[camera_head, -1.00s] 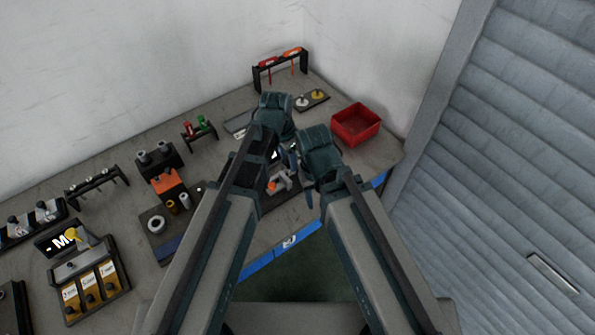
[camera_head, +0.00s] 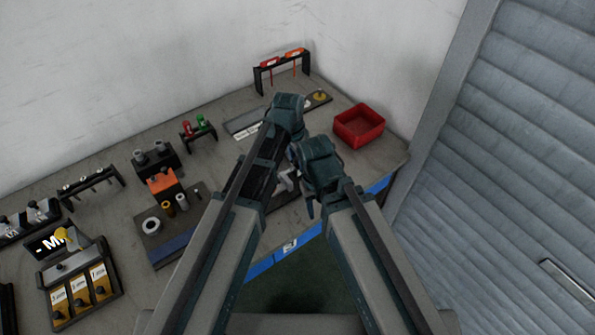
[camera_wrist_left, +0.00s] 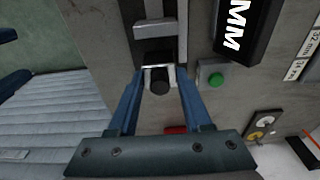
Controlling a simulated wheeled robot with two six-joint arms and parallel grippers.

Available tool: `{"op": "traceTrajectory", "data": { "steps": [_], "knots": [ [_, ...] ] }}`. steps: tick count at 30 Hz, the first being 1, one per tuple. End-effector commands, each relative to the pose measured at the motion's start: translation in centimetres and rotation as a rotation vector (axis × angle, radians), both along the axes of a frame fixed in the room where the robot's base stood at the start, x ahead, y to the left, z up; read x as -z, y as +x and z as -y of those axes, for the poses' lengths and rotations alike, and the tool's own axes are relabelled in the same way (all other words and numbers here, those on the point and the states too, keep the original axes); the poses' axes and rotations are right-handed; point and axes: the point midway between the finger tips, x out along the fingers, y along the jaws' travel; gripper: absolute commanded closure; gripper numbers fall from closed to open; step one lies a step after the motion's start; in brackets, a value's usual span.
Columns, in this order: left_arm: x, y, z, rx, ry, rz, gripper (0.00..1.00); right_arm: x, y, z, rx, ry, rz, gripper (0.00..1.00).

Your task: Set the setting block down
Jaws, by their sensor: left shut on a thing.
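The setting block (camera_wrist_left: 157,72) shows in the left wrist view as a small silvery block with a round black knob or post. The blue fingers of my left gripper (camera_wrist_left: 158,77) are shut on it from both sides. Below it in that view lies a grey surface with a dark device and a pale vertical bar (camera_wrist_left: 183,30); I cannot tell whether the block touches the surface. In the head view my left gripper (camera_head: 292,154) is mostly hidden behind its own wrist, and the block cannot be made out. My right arm's wrist is close beside it; the right fingers are not clear.
A red bin (camera_head: 358,125) stands at the bench's right end. A rack with red and orange tools (camera_head: 282,60) is behind. A dark display marked MM (camera_wrist_left: 240,28) and a green button (camera_wrist_left: 216,80) are near the block. The bench front edge is close to both arms.

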Motion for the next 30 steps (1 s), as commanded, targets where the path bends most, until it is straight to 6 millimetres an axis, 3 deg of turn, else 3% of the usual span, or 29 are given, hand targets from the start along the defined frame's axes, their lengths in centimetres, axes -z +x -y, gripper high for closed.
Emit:
{"op": "traceTrajectory", "data": {
  "steps": [12,24,25,30],
  "knots": [
    [3.9,0.0,0.0,0.000,0.000,0.000,1.00,3.9,0.0,0.0,0.000,0.000,0.000,0.50],
    [4.0,0.0,0.0,0.000,0.000,0.000,1.00,4.1,0.0,0.0,0.000,0.000,0.000,0.50],
    [4.0,0.0,0.0,0.000,0.000,0.000,0.49,4.0,0.0,0.0,0.000,0.000,0.000,0.50],
    [3.9,0.0,0.0,0.000,0.000,0.000,0.21,3.9,0.0,0.0,0.000,0.000,0.000,0.50]
  ]
}}
